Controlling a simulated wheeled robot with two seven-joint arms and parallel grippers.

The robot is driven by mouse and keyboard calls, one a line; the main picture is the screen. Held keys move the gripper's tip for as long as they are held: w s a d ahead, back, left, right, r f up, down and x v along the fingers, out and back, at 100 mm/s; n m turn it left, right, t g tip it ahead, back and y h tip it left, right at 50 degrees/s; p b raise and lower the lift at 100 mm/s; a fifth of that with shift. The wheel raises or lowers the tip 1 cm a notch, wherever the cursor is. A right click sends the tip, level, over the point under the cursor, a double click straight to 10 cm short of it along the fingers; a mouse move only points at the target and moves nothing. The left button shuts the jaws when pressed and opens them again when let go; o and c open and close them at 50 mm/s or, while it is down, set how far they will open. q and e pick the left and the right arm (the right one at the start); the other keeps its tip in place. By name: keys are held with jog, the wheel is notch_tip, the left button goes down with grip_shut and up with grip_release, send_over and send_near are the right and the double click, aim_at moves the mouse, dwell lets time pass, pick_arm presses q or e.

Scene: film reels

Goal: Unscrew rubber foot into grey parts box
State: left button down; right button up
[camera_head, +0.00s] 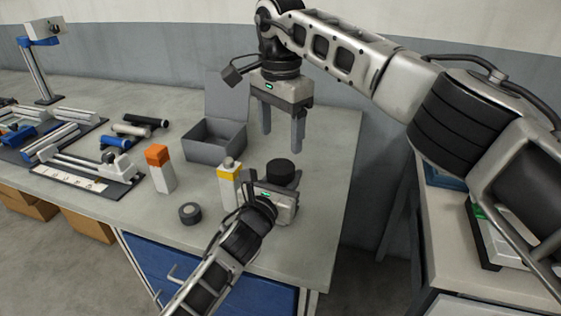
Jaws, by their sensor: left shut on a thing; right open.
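A short black cylinder (280,168), which looks like the rubber foot, faces up just beyond my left gripper. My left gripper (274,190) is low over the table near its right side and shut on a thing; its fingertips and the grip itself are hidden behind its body. I cannot tell whether it holds the black cylinder or a part under it. My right gripper (281,139) is open and empty, pointing down above and slightly beyond the black cylinder. The grey parts box (216,154) stands open at the left of the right gripper, its lid raised at the back.
A white bottle with a yellow band (229,174) stands close left of my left gripper. An orange-topped white bottle (159,170) and a dark ring (190,213) are farther left. Several tubes and racks fill the table's left. The table (326,165) is clear at the right.

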aim_at(280, 166)
jog(key=m, duration=1.6)
jog(key=shift+m, duration=0.4)
jog(key=m, duration=0.7)
jog(key=shift+m, duration=0.3)
jog(key=m, duration=0.4)
jog(key=shift+m, duration=0.3)
jog(key=m, duration=0.5)
jog(key=shift+f, duration=4)
jog(key=shift+c, duration=0.3)
